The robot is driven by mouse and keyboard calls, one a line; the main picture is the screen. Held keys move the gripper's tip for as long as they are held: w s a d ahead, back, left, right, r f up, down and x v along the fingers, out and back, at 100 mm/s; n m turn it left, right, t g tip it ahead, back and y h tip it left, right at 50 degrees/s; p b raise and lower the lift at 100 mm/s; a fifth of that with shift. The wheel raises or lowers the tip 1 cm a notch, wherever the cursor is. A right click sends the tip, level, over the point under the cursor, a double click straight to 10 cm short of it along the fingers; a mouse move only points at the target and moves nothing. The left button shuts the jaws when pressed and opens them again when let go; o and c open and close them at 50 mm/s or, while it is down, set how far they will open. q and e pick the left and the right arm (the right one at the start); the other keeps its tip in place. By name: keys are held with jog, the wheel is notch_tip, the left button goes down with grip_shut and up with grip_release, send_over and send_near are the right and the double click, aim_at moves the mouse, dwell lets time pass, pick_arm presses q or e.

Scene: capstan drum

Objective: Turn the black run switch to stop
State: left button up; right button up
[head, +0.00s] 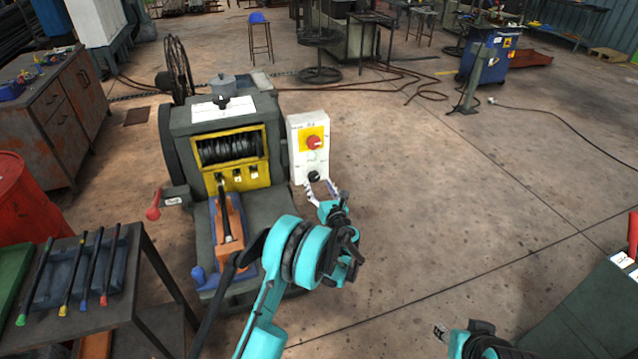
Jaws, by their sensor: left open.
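The black run switch (314,176) is a small round knob low on a white control box (297,150). A red knob on a yellow plate (314,142) sits above it. My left gripper (321,187) is open just in front of the black switch, its fingers spread at the lower part of the box. I cannot tell whether a finger touches the switch, and the knob's pointing direction is too small to read. My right gripper (440,331) shows only as a small tip at the bottom edge, mostly hidden or out of frame.
The capstan machine (190,121) stands left of the box, with a yellow-framed drum opening (262,135). A red-handled lever (154,205) juts from its left side. A table with several coloured-tip rods (150,262) is at lower left. The floor right of the box is clear.

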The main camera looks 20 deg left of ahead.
aim_at(315, 178)
pick_arm(q)
jog(key=shift+b+x, duration=0.4)
jog(key=shift+x, duration=1.55)
jog(key=c, duration=1.2)
jog(key=shift+o, duration=0.2)
